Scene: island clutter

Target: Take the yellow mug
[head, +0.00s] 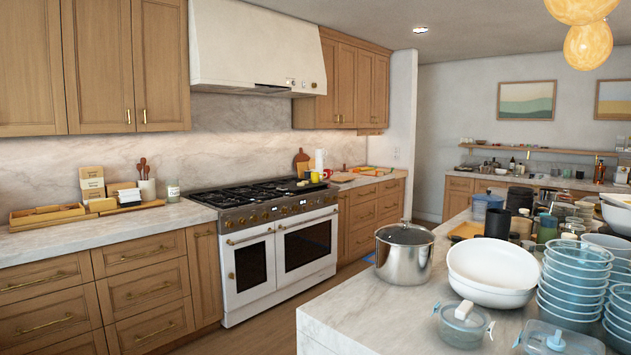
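The yellow mug (315,177) looks small and far off in the head view. It is at the right end of the stove area, near where the stove (280,235) meets the right-hand counter (372,181). A red mug (327,173) is close beside it on the right, and a white upright roll or bottle (320,158) rises behind it. Whether the yellow mug stands on the stove top or the counter is too small to tell. Neither of my grippers is in view.
A marble island (345,322) fills the lower right, crowded with a steel pot (404,254), white bowls (491,268), stacked blue-lidded containers (575,275) and jars. Wooden floor (283,317) lies free between the island and stove. A left counter (110,232) holds trays and a utensil crock (147,188).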

